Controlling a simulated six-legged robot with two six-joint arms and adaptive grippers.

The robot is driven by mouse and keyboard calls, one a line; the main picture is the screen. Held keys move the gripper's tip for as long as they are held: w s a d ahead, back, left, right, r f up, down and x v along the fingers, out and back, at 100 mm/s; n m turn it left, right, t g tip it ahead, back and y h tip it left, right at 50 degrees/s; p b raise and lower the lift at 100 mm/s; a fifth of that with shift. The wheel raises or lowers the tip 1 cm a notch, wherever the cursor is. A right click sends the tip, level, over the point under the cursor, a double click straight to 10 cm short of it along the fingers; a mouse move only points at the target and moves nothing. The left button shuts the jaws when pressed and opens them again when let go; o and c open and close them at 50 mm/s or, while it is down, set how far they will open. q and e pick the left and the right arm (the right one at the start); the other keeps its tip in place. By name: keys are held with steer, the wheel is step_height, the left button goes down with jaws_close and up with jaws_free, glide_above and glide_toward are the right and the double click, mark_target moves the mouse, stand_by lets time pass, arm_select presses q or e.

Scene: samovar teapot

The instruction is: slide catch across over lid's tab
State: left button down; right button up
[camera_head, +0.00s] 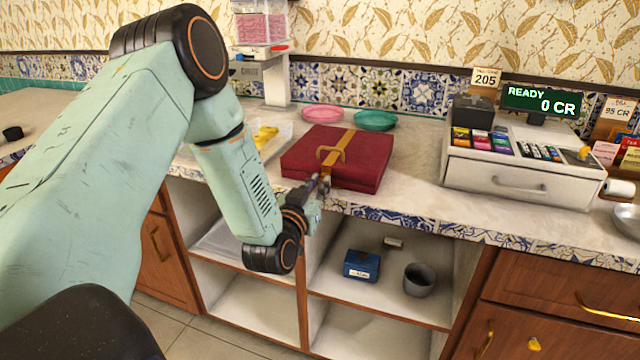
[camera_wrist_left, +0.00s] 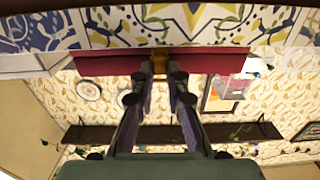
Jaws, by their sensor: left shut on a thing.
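A dark red case (camera_head: 348,150) with a gold band (camera_head: 345,142) and a gold handle on its lid lies on the counter. The lid looks shut. My left gripper (camera_head: 322,184) is at the case's front face, near the lower end of the band. In the left wrist view, the fingers (camera_wrist_left: 166,72) are closed around a small gold piece (camera_wrist_left: 160,60) on the red front (camera_wrist_left: 110,64), which appears to be the catch. The lid's tab cannot be made out, and the fingers hide part of the catch. My right gripper is not in view.
A pink plate (camera_head: 323,113) and a teal plate (camera_head: 375,121) stand behind the case. A cash register (camera_head: 520,165) is to the right. The open shelf below holds a blue box (camera_head: 361,266) and a grey cup (camera_head: 419,280).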

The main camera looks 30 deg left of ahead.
arm_select(q)
steer(key=c, duration=1.3)
jaws_free()
steer(key=shift+a, duration=0.3)
steer(key=shift+d, duration=0.2)
steer(key=v, duration=1.2)
steer(key=shift+d, duration=0.1)
